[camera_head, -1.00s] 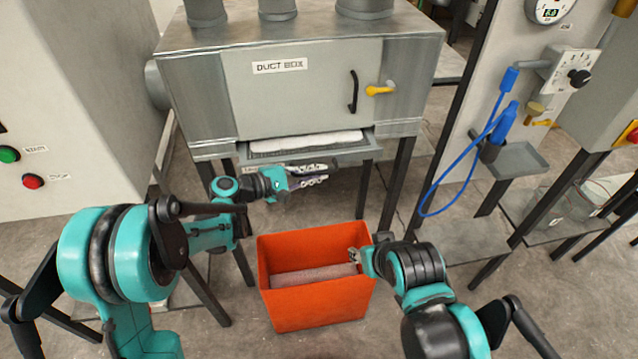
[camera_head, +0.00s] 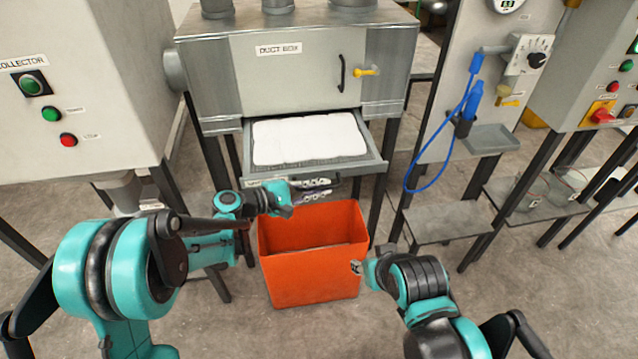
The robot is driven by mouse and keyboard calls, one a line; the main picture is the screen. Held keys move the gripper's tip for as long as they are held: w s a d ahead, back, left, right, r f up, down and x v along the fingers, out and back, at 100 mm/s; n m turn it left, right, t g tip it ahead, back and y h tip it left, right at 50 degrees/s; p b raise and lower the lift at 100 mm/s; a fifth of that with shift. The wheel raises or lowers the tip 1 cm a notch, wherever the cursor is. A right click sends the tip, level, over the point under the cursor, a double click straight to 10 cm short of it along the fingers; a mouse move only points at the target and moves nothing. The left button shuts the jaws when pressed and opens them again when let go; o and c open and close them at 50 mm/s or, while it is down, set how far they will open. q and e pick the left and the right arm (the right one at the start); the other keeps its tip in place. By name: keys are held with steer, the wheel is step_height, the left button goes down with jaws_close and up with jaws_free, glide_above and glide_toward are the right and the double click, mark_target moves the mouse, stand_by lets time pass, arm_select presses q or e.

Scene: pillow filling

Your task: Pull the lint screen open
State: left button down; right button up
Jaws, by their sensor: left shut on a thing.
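The lint screen (camera_head: 375,166) is a grey drawer-like tray that sticks well out from under the duct box (camera_head: 290,85). A thick white lint pad (camera_head: 305,138) covers most of its mesh. My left gripper (camera_head: 318,188) is at the screen's front edge, shut on its dark handle (camera_head: 334,181), which the fingers partly hide. My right gripper (camera_head: 357,267) is low beside the right side of the orange bin, away from the screen. Its fingers are too small to tell open from shut.
The orange bin (camera_head: 312,278) stands on the floor just below the screen's front. The duct box door has a black handle (camera_head: 341,73) and a yellow latch (camera_head: 366,72). A blue hose (camera_head: 428,187) hangs at the right. A collector cabinet (camera_head: 85,95) stands at the left.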

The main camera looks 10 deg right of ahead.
stand_by(0.3)
arm_select(q)
steer(key=c, duration=1.6)
jaws_free()
steer(key=v, duration=1.2)
steer(key=s+a+f+m+t+y, duration=0.2)
steer(key=s+a+f+m+y, duration=0.1)
steer(key=s+a+m+y, duration=0.7)
steer(key=s+a+y, duration=0.4)
steer(key=s+a, duration=0.3)
steer(key=s, duration=0.2)
steer(key=shift+s+a+y, duration=0.3)
steer(key=shift+s+y, duration=0.05)
steer(key=shift+y, duration=0.05)
